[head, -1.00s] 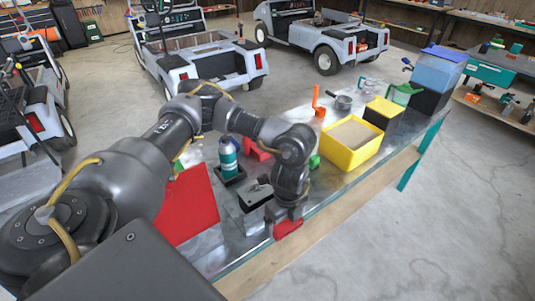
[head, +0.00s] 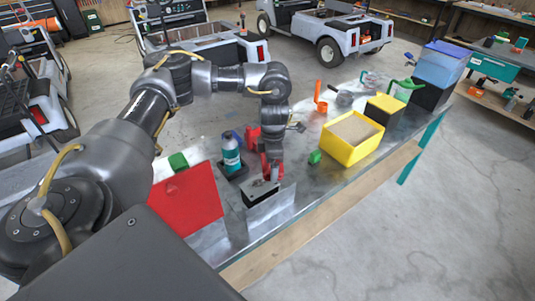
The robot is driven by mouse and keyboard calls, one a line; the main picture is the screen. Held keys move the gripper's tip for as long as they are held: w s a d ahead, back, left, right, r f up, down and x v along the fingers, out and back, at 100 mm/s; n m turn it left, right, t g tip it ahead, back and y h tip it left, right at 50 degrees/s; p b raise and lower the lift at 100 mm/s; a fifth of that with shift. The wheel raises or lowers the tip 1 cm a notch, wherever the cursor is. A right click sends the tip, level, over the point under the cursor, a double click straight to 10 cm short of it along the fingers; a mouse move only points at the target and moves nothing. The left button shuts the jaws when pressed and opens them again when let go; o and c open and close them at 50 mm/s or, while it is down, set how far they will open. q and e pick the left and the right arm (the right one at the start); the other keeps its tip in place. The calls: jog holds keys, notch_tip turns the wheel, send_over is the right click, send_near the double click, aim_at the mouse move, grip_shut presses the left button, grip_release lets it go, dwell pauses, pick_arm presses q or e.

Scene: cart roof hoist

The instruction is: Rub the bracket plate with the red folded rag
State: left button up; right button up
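The bracket plate (head: 258,190) is a grey plate on a dark block with a pale front face, near the bench's front edge. My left gripper (head: 271,172) points down from above at the plate's far right end. The red folded rag (head: 264,163) shows as red patches around the fingertips; the gripper appears shut on it. The rag is at or just above the plate, and contact cannot be made out. The fingers hide much of the rag. My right gripper is not in view.
A teal bottle (head: 231,152) stands in a dark holder left of the plate. A red panel (head: 188,200) lies further left. A red object (head: 252,138) is behind the gripper.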

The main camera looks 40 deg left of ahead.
pick_arm(q)
jog(key=a+m, duration=0.1)
jog(key=w+a+r+m, duration=0.1)
jog(key=m, duration=0.1)
jog(key=shift+a+r, duration=0.1)
jog(key=shift+a, duration=0.05)
